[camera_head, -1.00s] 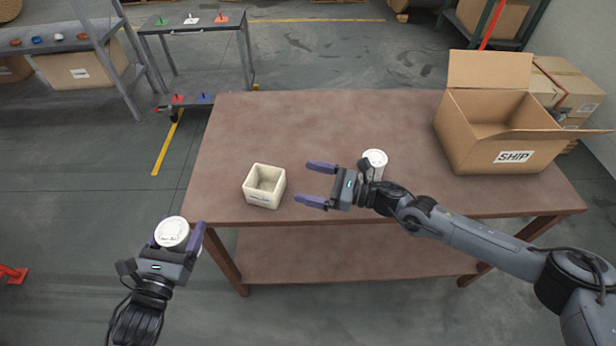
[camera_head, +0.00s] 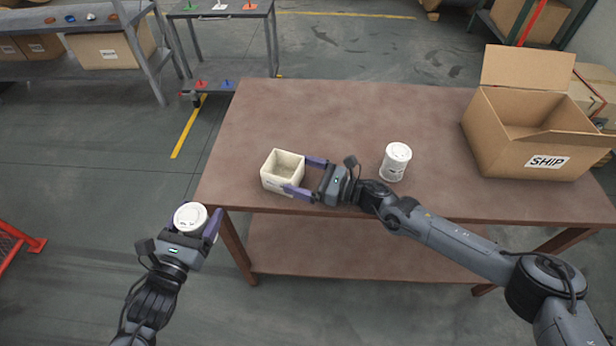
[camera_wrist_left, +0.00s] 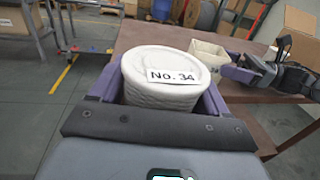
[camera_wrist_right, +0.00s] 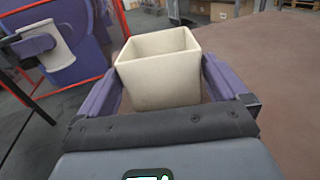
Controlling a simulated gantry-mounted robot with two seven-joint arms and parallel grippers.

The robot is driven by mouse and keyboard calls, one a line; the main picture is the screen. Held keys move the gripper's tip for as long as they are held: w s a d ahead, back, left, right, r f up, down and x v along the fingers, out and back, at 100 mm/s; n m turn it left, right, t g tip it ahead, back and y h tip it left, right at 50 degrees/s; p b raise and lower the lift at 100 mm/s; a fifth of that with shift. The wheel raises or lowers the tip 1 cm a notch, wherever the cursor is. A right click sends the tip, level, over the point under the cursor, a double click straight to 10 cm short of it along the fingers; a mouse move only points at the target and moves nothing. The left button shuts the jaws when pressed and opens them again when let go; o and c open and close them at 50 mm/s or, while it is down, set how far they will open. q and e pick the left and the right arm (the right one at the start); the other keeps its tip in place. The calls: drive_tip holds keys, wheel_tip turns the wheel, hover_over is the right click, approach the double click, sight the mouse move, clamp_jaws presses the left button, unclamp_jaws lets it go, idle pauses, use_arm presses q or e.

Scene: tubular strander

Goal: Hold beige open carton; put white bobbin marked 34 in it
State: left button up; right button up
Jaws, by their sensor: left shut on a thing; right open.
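The white bobbin marked No. 34 (camera_wrist_left: 165,80) is gripped by my left gripper (camera_head: 194,224), which is shut on it. This bobbin (camera_head: 190,217) is held off the left front corner of the table. The beige open carton (camera_head: 282,171) stands upright on the table near its front left edge, and it looks empty from above. My right gripper (camera_head: 305,176) is open, with its fingers on either side of the carton's right part. In the right wrist view the carton (camera_wrist_right: 160,72) sits between the two fingers, with no clear sign of a squeeze.
Another white bobbin (camera_head: 396,162) stands on the brown table (camera_head: 340,120), behind my right arm. A large cardboard box marked SHIP (camera_head: 530,142) is at the right. A grey shelf (camera_head: 100,28) and a small rack (camera_head: 222,10) stand beyond. The table's back middle is clear.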

drive_tip(key=shift+c, duration=0.5)
drive_tip(key=c, duration=0.6)
use_arm(q)
drive_tip(key=w+d+r, duration=0.4)
drive_tip(key=w+d, duration=0.4)
drive_tip(key=d, duration=0.1)
drive_tip(key=w+d+r, duration=0.4)
drive_tip(key=w+d, duration=0.5)
drive_tip(key=shift+d, duration=0.35)
